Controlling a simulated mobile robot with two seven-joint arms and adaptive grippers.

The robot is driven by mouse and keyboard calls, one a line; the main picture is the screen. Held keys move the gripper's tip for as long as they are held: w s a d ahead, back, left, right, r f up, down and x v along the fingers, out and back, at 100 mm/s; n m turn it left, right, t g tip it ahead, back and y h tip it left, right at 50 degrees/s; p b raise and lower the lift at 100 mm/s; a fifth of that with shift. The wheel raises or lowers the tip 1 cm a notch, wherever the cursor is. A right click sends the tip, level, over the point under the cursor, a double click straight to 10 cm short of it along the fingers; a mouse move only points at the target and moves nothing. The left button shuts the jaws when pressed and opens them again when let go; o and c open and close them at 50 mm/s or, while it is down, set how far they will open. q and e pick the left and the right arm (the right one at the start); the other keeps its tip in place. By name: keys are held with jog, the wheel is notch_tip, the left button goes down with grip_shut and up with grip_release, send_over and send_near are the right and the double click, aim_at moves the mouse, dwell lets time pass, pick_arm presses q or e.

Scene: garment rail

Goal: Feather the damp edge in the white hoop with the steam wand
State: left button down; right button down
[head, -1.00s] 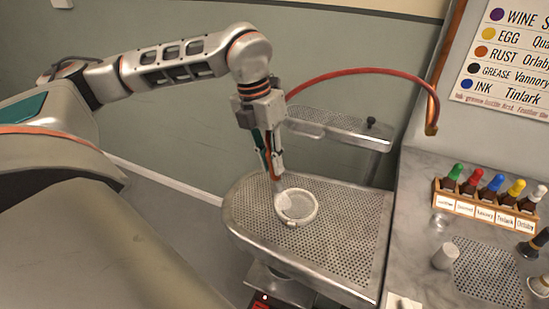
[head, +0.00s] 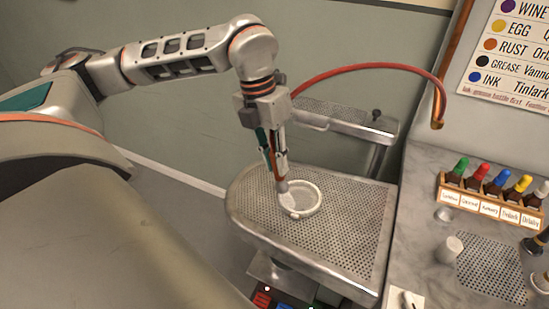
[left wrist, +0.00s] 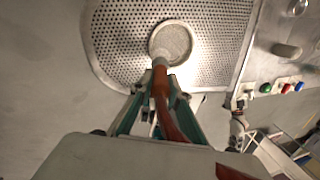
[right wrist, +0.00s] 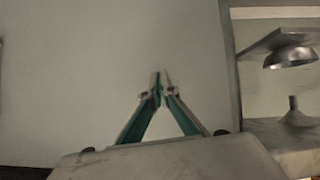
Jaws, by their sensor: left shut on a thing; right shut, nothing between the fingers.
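The white hoop (head: 318,201) lies flat on the perforated metal board, with pale cloth inside its ring. It also shows in the left wrist view (left wrist: 189,30). My left gripper (head: 277,165) is shut on the steam wand (head: 283,188), which points down with its pale head at the hoop's left side. In the left wrist view the wand's orange-brown body (left wrist: 160,82) runs between the fingers, and its tip overlaps the near rim of the hoop. I cannot tell whether the tip touches the cloth. No damp edge can be made out. My right gripper (right wrist: 160,76) is shut and empty before a plain wall.
The perforated board (head: 350,240) has free room around the hoop. A red hose (head: 370,70) arches behind it, above a small raised shelf (head: 335,113). At right, a marble counter (head: 425,200) carries a rack of dropper bottles (head: 487,210) and a white cylinder (head: 449,250).

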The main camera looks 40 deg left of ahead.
pick_arm(q)
jog(key=shift+s+d, duration=0.2)
jog(key=shift+d, duration=0.3)
jog(key=shift+s+d, duration=0.2)
jog(key=shift+d, duration=0.3)
jog(key=shift+d, duration=0.1)
jog(key=shift+w+d, duration=0.25)
jog(key=shift+d, duration=0.35)
jog(key=shift+w+d, duration=0.2)
jog(key=shift+d, duration=0.35)
jog(key=shift+w+d, duration=0.75)
jog(key=shift+w, duration=0.2)
jog(key=shift+w, duration=0.1)
